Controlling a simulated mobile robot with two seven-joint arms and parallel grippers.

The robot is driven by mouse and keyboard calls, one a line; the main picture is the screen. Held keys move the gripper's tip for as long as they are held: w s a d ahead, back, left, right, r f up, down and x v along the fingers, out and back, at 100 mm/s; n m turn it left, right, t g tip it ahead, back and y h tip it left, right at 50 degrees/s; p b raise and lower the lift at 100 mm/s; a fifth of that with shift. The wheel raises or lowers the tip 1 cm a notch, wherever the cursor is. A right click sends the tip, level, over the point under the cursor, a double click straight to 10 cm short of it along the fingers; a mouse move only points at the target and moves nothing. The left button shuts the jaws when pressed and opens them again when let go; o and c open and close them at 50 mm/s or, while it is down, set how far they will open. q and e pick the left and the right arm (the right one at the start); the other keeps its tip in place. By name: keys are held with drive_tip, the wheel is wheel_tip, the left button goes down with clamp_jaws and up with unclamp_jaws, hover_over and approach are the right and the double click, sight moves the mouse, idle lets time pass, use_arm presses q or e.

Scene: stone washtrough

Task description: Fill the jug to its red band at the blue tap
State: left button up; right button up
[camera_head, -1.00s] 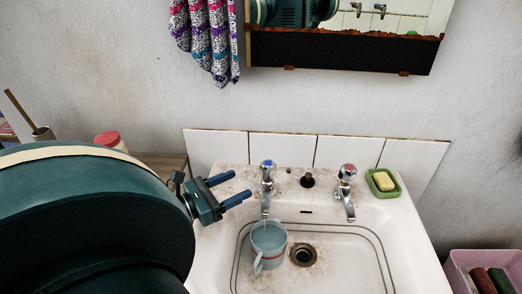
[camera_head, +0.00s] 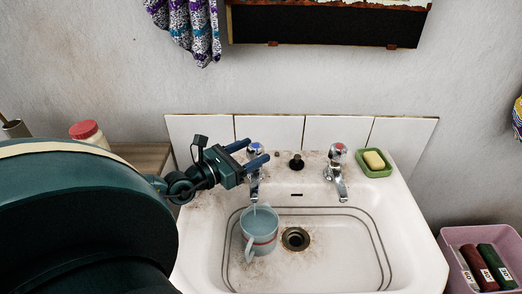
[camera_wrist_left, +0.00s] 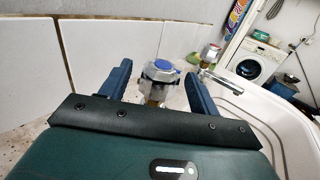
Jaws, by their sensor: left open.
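The pale blue-grey jug (camera_head: 260,238) stands upright in the basin, under the spout of the blue tap (camera_head: 255,177). Its red band shows low on its outer side. A thin pale stream seems to run from the spout into the jug; I cannot tell the water level. My left gripper (camera_head: 257,150) is open at the head of the blue tap. In the left wrist view the blue-capped tap head (camera_wrist_left: 160,70) sits between the fingers of my left gripper (camera_wrist_left: 157,68), with no clear contact. My right gripper is out of view.
The red tap (camera_head: 337,170) stands to the right, with a dark plug (camera_head: 296,162) between the taps. A green soap dish (camera_head: 374,168) sits at the right corner of the sink (camera_head: 335,265). The drain (camera_head: 295,239) is right of the jug. A pink crate (camera_head: 462,240) stands at lower right.

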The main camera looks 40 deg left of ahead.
sight(262, 146)
use_arm(q)
drive_tip(key=shift+x, duration=1.8)
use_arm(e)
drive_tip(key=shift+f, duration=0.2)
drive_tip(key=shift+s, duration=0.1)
use_arm(q)
drive_tip(key=c, duration=1)
drive_tip(key=b, duration=0.3)
drive_tip(key=shift+a+f+m+h, duration=0.1)
drive_tip(key=shift+f+m+h, duration=0.2)
drive_tip(key=shift+f, duration=0.05)
drive_tip(key=h+b, duration=0.1)
drive_tip(key=b, duration=0.1)
drive_tip(key=shift+m+b, duration=0.3)
drive_tip(key=shift+m, duration=0.1)
drive_tip(key=shift+d+r+m+g+h+b, duration=0.15)
drive_tip(key=shift+m+g+h+b, duration=0.25)
drive_tip(key=shift+h+b, duration=0.2)
drive_tip(key=shift+d+r+m+g+h+b, duration=0.15)
drive_tip(key=shift+m+g+h+b, duration=0.2)
drive_tip(key=shift+h+b, duration=0.2)
drive_tip(key=shift+s+r+h, duration=0.1)
drive_tip(key=shift+h, duration=0.25)
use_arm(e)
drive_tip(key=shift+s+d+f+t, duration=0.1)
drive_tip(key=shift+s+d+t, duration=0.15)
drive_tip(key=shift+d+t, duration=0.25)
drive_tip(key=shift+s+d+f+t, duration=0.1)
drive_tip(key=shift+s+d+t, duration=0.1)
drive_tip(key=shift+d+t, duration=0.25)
